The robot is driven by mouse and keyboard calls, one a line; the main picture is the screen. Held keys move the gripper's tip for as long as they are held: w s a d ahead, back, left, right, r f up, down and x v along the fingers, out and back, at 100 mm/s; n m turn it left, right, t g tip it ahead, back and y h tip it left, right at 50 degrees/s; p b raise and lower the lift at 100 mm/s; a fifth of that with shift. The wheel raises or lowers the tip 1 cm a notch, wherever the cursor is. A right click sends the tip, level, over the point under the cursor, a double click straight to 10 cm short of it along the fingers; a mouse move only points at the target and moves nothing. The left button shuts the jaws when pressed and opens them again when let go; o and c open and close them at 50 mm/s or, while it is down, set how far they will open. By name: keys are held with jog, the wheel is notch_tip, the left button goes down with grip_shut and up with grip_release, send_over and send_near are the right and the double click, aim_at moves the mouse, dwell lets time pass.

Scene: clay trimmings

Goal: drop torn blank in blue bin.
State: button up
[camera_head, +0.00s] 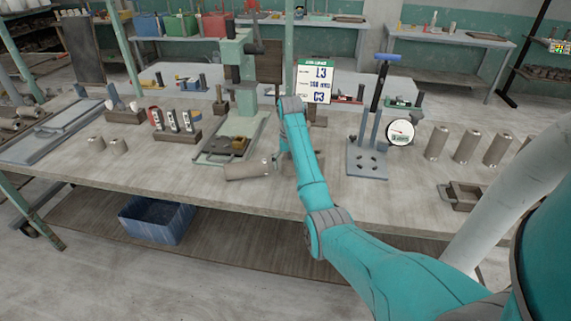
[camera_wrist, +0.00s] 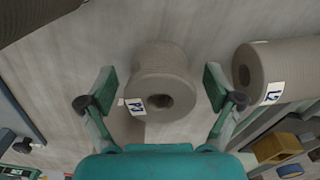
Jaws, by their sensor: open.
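There is a gap on both sides. A second labelled blank (camera_wrist: 285,65) lies to its right, outside the fingers. In the head view, a blank (camera_head: 246,171) lies on its side beside my arm's end; my arm hides most of the gripper. I cannot make out a tear on any blank. The blue bin (camera_head: 158,222) stands on the low shelf under the bench.
On the bench (camera_head: 95,172), a green press (camera_head: 243,85) stands behind the lying blank. A grey lever stand (camera_head: 368,155) and a dial gauge (camera_head: 400,132) are right of my arm. Several upright blanks (camera_head: 467,147) stand farther right, and short ones (camera_head: 118,145) at left.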

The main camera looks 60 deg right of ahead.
jog(key=shift+f, duration=0.2)
jog(key=c, duration=1.6)
jog(key=shift+o, duration=0.2)
jog(key=shift+r, duration=0.1)
